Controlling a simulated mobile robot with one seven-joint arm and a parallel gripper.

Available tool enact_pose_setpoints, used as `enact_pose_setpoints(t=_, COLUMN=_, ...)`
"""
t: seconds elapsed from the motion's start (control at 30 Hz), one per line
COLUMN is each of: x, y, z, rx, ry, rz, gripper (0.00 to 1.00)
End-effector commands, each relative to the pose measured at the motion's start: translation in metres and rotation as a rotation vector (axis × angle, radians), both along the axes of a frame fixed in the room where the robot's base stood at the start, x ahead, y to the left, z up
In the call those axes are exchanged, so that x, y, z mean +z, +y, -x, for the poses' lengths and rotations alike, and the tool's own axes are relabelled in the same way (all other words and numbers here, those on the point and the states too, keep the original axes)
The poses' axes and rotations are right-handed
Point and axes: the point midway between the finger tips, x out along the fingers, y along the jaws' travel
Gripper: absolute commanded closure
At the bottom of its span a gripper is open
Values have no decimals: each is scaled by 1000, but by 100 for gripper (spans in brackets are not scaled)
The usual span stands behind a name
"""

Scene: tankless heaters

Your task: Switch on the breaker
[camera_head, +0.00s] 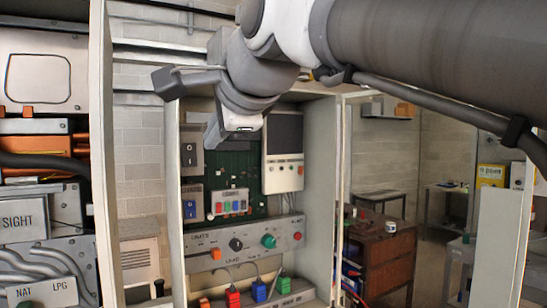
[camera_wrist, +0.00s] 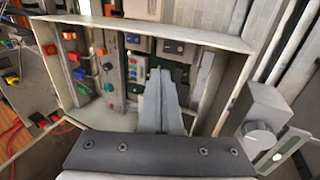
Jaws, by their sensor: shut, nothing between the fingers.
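My gripper (camera_head: 214,132) hangs in front of the open cabinet's upper part, with its fingers pointing down. In the wrist view its fingers (camera_wrist: 162,98) are together and empty, with the cabinet behind them. On the left of the cabinet's inner panel is a grey plate with a dark rocker switch (camera_head: 189,153). Below it is a second plate with a blue rocker switch (camera_head: 190,208). I cannot tell for certain which one is the breaker, or their on/off positions. In the wrist view, a dark switch plate (camera_wrist: 173,47) and a blue switch (camera_wrist: 133,39) show beyond the fingertips.
A white control box (camera_head: 283,175) is right of the green circuit board (camera_head: 236,170). A panel with knobs (camera_head: 250,241) lies below, above coloured plugs (camera_head: 258,291). The cabinet's side walls (camera_head: 326,190) bound the space. A brown wooden cabinet (camera_head: 385,255) stands farther right.

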Motion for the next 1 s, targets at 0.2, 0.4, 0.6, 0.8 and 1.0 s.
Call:
enact_pose_setpoints(t=0.2, x=-7, y=8, z=-13, rx=1, ry=3, rz=3, gripper=100)
enact_pose_setpoints(t=0.4, x=-23, y=28, z=-44, rx=1, ry=6, rz=4, gripper=100)
enact_pose_setpoints(t=0.6, x=-39, y=48, z=-78, rx=1, ry=3, rz=4, gripper=100)
enact_pose_setpoints(t=0.8, x=-42, y=62, z=-101, rx=-1, ry=2, rz=3, gripper=100)
enact_pose_setpoints(t=1.0, x=-45, y=68, z=-111, rx=-1, ry=0, rz=2, gripper=100)
